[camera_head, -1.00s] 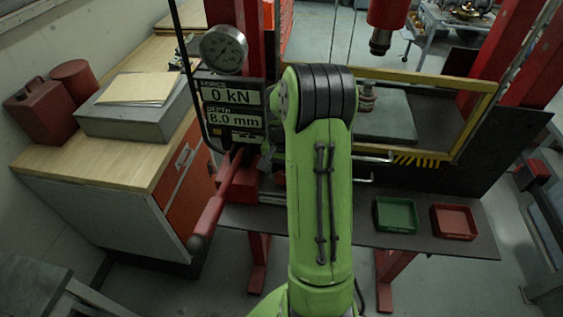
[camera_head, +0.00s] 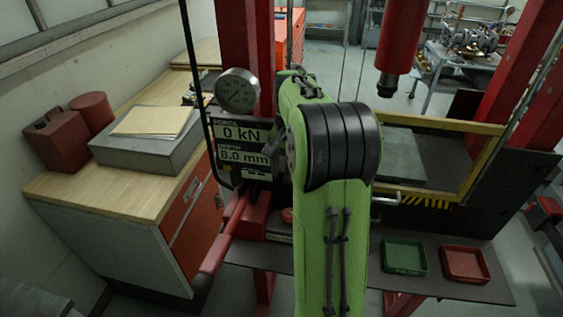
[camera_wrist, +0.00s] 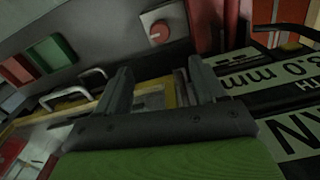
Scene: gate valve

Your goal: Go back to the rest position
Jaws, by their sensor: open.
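My gripper (camera_wrist: 157,90) shows in the wrist view with its two dark fingers apart and nothing between them. In the head view my green arm stands in front of the press and the gripper itself is hidden behind it. In the wrist view the gripper is near the display panel (camera_wrist: 268,95), which is at the right. The same panel, reading 0 kN and 8.0 mm, shows in the head view (camera_head: 243,146), left of my arm.
A red press column (camera_head: 243,40) and a red lever (camera_head: 222,235) stand left of my arm. A red ram (camera_head: 398,45) hangs above a yellow frame (camera_head: 475,125). A green tray (camera_head: 405,257) and a red tray (camera_head: 465,264) lie at the right. A wooden-topped cabinet (camera_head: 120,205) stands left.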

